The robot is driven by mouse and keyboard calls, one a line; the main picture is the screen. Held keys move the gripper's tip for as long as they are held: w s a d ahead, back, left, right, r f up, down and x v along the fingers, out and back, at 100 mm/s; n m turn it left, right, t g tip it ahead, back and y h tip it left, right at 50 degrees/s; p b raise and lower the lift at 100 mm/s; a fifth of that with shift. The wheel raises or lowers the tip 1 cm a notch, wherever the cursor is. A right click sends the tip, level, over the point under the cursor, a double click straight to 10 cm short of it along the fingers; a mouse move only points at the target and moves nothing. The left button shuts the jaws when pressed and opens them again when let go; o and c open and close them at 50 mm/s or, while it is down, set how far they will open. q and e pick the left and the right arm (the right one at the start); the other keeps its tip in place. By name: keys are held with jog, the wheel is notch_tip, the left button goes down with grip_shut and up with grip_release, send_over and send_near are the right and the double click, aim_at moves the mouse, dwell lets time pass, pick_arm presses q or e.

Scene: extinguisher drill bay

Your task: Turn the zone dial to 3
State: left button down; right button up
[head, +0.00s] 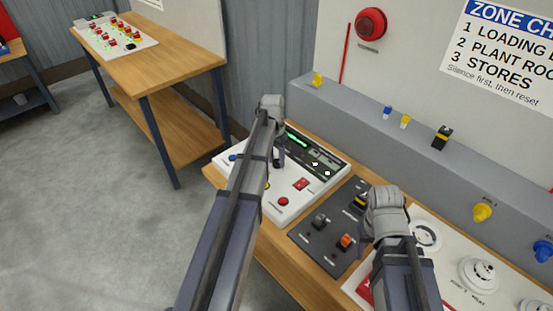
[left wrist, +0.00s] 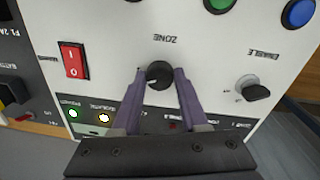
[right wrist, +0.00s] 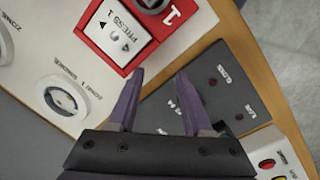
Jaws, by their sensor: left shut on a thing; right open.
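The black zone dial (left wrist: 158,73) sits on the white control panel (left wrist: 215,55), under the word ZONE, which appears upside down in the left wrist view. My left gripper (left wrist: 161,80) is shut on the dial, one purple finger on each side. In the head view my left gripper (head: 277,162) is over the panel (head: 262,196), and the dial is hidden by it and the arm. The dial's numbers are too small to read. My right gripper (right wrist: 160,75) is open and empty above the dark switch panel (right wrist: 215,85), beside a red call point (right wrist: 95,35).
An enable knob (left wrist: 256,90) and a red rocker switch (left wrist: 73,60) flank the dial. Green and blue buttons (left wrist: 299,13) are near it. A grey ledge (head: 350,118) with small coloured parts runs behind. Another bench (head: 165,62) stands at left; the floor between is clear.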

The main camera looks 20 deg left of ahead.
aim_at(276, 160)
pick_arm(q)
jog(key=shift+m, duration=2.3)
jog(key=shift+c, duration=2.2)
grip_release()
jog(key=shift+r, duration=0.1)
pick_arm(e)
jog(key=shift+r, duration=0.1)
pick_arm(q)
jog(key=r+p, duration=0.7)
jog(key=p, duration=0.1)
jog(key=shift+w+a+r, duration=0.2)
jog(key=shift+r, duration=0.15)
pick_arm(e)
notch_tip(276, 160, up, 8)
jog(key=shift+f, duration=0.2)
